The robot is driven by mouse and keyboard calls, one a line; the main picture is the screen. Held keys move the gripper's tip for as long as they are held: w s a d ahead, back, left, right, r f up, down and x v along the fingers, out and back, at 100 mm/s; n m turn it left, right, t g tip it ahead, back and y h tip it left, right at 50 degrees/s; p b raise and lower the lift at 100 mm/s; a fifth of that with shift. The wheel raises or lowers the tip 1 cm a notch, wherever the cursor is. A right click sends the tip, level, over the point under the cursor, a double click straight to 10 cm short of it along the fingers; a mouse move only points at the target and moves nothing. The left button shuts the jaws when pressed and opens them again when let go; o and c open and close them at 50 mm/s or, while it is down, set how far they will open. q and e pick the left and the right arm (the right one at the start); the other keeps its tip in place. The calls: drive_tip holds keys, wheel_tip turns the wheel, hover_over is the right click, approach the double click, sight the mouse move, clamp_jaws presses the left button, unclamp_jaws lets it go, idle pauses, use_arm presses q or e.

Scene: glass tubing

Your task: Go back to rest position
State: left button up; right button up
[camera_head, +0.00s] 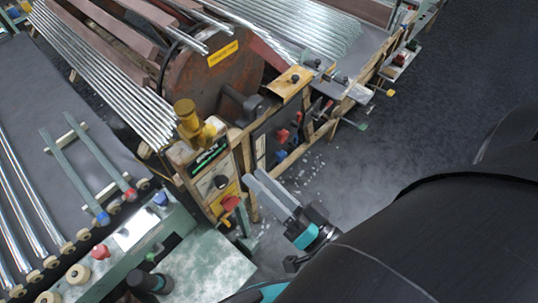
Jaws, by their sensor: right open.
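Behind the fingertips in the picture is the wooden-framed front of a machine (222,190). I cannot tell how near they are to it. My left gripper is not in view.
A rusty drum (213,76) stands behind the machine, with glass tubes (103,82) beside it. A grey roller table (40,125) is at left. A green panel (207,270) is at the bottom. Dark floor (440,110) lies clear at right, with glass shards (300,172) near the machine.

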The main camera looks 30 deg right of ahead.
drive_tip(key=shift+v, duration=0.8)
drive_tip(key=s+d+f+n+g+h+b, duration=0.15)
drive_tip(key=f+g+b, duration=0.35)
drive_tip(key=f, duration=1.5)
drive_tip(key=s+d+f+n+g+h+b, duration=0.1)
drive_tip(key=d+f+n+g+h+b, duration=0.35)
drive_tip(key=f, duration=1.45)
drive_tip(key=s+f+g+b, duration=0.3)
drive_tip(key=s+f, duration=0.2)
drive_tip(key=f, duration=0.3)
drive_tip(key=s+f+n+g+b, duration=0.1)
drive_tip(key=s+f+b, duration=0.3)
drive_tip(key=f, duration=0.5)
drive_tip(key=s+f+n+g+b, duration=0.1)
drive_tip(key=s+f+g+b, duration=0.3)
drive_tip(key=s+f, duration=0.3)
drive_tip(key=shift+s+d+f+g, duration=0.35)
drive_tip(key=shift+s+d+f, duration=0.05)
drive_tip(key=shift+f, duration=0.7)
